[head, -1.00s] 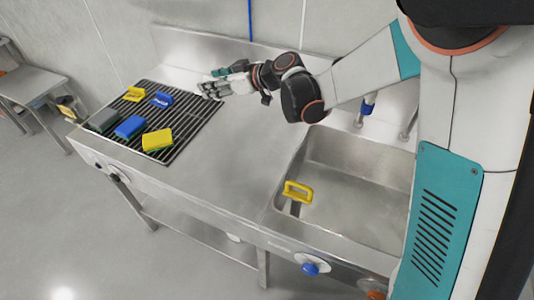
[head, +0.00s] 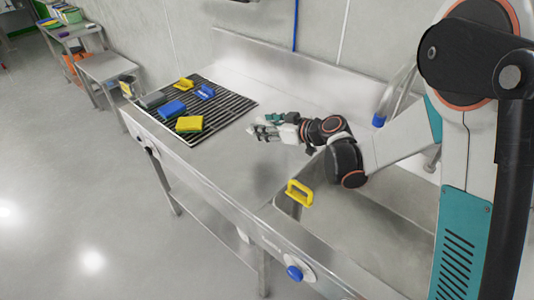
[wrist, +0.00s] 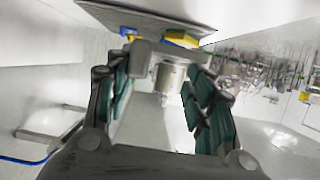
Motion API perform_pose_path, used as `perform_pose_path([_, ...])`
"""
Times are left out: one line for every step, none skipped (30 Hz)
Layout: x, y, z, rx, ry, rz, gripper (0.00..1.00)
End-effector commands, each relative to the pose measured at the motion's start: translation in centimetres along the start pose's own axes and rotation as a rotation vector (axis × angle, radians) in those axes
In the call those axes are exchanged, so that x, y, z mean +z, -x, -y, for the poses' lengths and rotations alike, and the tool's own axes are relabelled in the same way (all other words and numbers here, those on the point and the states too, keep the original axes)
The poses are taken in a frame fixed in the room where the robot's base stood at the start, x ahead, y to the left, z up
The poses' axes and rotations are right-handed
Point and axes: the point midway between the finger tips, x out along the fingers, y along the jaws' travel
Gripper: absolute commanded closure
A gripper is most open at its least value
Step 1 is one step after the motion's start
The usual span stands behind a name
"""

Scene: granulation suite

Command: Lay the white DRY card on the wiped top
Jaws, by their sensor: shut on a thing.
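My gripper (head: 268,130) is over the steel worktop (head: 225,165), just right of the slatted rack and left of the sink. In the wrist view my gripper (wrist: 158,105) is shut on a pale, flat white thing (wrist: 145,122) between its dark teal fingers. It looks like the white card, but I can read no lettering. In the head view the held thing is small and hard to tell from the pale fingers. The worktop under the gripper is bare. I cannot tell whether the held thing touches it.
The black slatted rack (head: 228,112) bears a yellow sponge (head: 190,124), a blue block (head: 172,108), a grey block (head: 152,99) and small yellow and blue handled things. The front worktop is clear.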

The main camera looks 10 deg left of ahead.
Motion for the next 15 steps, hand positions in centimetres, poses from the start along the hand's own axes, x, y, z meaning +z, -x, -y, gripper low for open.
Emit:
perform_pose_path([1.5,-0.7,-0.1,0.0,0.0,0.0,0.67])
perform_pose_path([2.1,-0.9,0.0,0.0,0.0,0.0,0.67])
perform_pose_path([2.8,-1.2,-0.1,0.0,0.0,0.0,0.67])
perform_pose_path([3.3,-1.4,-0.1,0.0,0.0,0.0,0.67])
perform_pose_path([3.7,-1.5,0.0,0.0,0.0,0.0,0.67])
perform_pose_path([4.2,-1.7,0.0,0.0,0.0,0.0,0.67])
perform_pose_path([4.4,-1.9,-0.1,0.0,0.0,0.0,0.67])
perform_pose_path([4.6,-2.0,-0.1,0.0,0.0,0.0,0.67])
perform_pose_path([4.8,-2.0,0.0,0.0,0.0,0.0,0.67])
perform_pose_path([4.9,-2.1,0.0,0.0,0.0,0.0,0.67])
perform_pose_path([5.0,-2.1,0.0,0.0,0.0,0.0,0.67])
perform_pose_path([5.2,-2.1,0.0,0.0,0.0,0.0,0.67])
perform_pose_path([5.4,-2.2,0.0,0.0,0.0,0.0,0.67])
perform_pose_path([5.6,-2.3,0.0,0.0,0.0,0.0,0.67])
perform_pose_path([6.0,-2.5,0.0,0.0,0.0,0.0,0.67])
